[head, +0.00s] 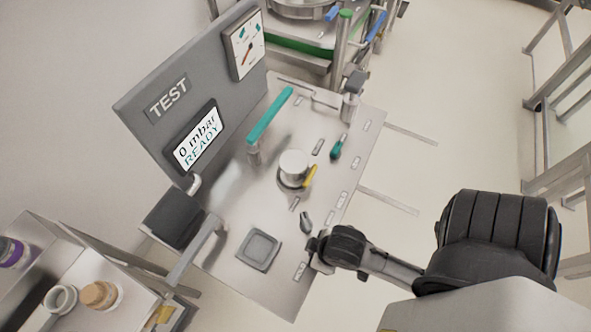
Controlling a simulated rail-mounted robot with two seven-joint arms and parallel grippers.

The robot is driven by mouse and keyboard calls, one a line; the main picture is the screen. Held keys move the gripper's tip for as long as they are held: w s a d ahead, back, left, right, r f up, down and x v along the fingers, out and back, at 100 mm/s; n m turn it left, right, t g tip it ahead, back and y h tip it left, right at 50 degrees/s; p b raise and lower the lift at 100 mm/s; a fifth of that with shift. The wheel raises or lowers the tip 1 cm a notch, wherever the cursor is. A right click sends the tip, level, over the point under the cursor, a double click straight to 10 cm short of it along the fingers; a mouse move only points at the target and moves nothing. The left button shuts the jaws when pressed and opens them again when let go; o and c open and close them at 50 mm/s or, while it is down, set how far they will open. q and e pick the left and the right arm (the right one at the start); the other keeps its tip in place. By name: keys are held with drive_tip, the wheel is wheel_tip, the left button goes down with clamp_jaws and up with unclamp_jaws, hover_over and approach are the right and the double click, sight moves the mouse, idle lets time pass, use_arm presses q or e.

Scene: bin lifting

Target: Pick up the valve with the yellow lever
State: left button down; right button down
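The valve (293,166) is a short, round, silvery metal body with a yellow lever (310,176) on its lower right side. It stands upright on the metal test bench (225,262), near the middle. My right gripper (314,246) is a dark shape coming in from the lower right, over the bench's near right edge. It is below the valve in the picture and apart from it. Its fingers are too small and dark to tell whether they are open or shut. My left gripper is not in view.
A grey panel (130,104) with a screen and gauge stands along the bench's left side. A teal bar (270,115) rises above the valve. A teal-handled part (337,147) lies to the right. A square grey pad (258,250) is near the front. A side table (122,301) holds jars.

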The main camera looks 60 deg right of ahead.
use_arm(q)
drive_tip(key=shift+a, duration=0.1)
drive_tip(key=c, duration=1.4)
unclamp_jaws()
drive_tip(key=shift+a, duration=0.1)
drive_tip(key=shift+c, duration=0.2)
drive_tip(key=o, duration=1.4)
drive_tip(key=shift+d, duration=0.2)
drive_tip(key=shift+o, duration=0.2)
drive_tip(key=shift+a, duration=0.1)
